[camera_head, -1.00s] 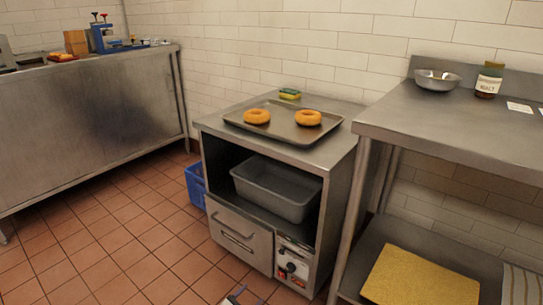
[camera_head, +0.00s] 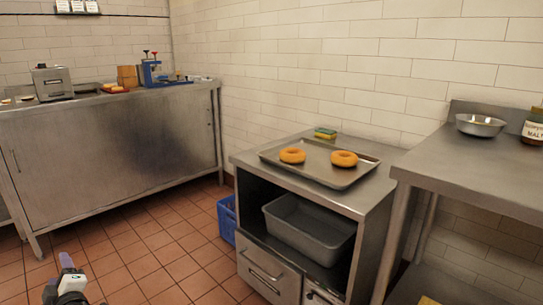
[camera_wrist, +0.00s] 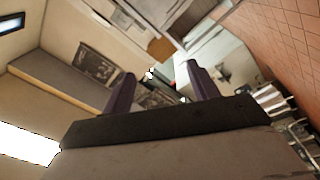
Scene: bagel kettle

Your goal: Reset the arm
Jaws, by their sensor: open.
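My gripper (camera_wrist: 158,82) shows in the wrist view with its two dark purple fingers apart and nothing between them. The wrist view is tilted and shows the room beyond, with a bright light at the left and floor tiles at the right.
A steel cabinet (camera_head: 295,245) bears a tray (camera_head: 352,180) with two bagels (camera_head: 292,155). A grey bin (camera_head: 310,232) sits inside it; a blue crate (camera_head: 227,220) stands beside it. A long counter (camera_head: 110,150) is at left, a steel table (camera_head: 470,170) at right. The floor between is clear.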

